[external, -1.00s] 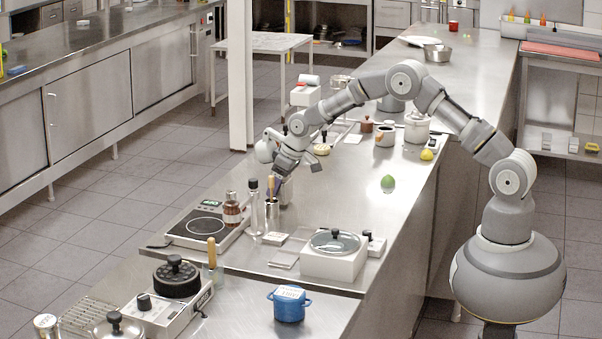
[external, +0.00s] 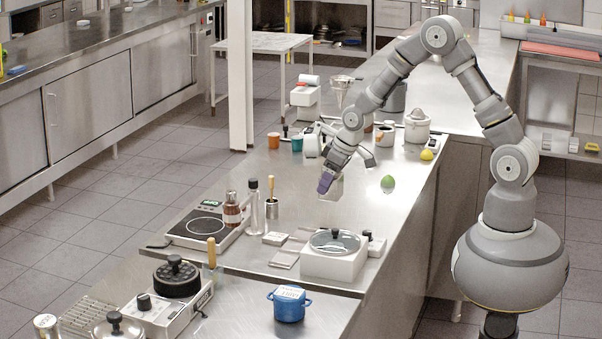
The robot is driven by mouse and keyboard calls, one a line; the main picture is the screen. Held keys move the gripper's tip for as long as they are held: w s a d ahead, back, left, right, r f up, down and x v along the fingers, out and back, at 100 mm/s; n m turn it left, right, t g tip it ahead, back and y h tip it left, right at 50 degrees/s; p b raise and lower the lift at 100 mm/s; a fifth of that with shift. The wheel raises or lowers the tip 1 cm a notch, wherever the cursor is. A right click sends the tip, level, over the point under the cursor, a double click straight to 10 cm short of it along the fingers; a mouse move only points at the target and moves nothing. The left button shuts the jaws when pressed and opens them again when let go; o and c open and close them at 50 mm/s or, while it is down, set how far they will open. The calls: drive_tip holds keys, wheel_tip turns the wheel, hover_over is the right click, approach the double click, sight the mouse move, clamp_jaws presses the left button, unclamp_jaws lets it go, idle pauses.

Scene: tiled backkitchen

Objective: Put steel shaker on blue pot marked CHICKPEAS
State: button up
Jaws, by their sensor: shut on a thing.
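My gripper (external: 326,186), with purple fingers, is in the air over the middle of the steel counter. It is shut on a small grey metallic thing (external: 337,189), which looks like the steel shaker; the fingers partly hide it. The blue pot (external: 289,307) stands on the near counter section, below and left of my gripper in the picture. It has side handles and a white label on top, whose writing is too small to read. My gripper is well apart from the pot.
A white unit with a glass-lidded pan (external: 334,262) stands between my gripper and the blue pot. Bottles (external: 254,210), a wooden-handled tool in a steel cup (external: 272,208) and a hot plate (external: 203,227) are left. A green fruit (external: 388,184) lies right.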

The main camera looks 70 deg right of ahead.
drive_tip(key=r, duration=1.2)
drive_tip(key=shift+a, duration=0.25)
drive_tip(key=s+a+n+y+p, duration=0.1)
drive_tip(key=s+a+n, duration=0.15)
drive_tip(key=a, duration=0.95)
drive_tip(key=s+a+n+y+p, duration=0.1)
drive_tip(key=s+a+n, duration=0.15)
drive_tip(key=a, duration=0.95)
drive_tip(key=s+a+n+g+y, duration=0.1)
drive_tip(key=s+a+n, duration=0.3)
drive_tip(key=s+a, duration=1.25)
drive_tip(key=b, duration=0.1)
approach(276, 295)
drive_tip(key=shift+w+a, duration=0.25)
drive_tip(key=shift+w, duration=0.3)
drive_tip(key=shift+w+a+f, duration=0.1)
drive_tip(key=shift+a+f, duration=0.05)
drive_tip(key=shift+f, duration=0.2)
wheel_tip(276, 295, down, 3)
drive_tip(key=shift+f+b, duration=0.1)
drive_tip(key=shift+b, duration=0.55)
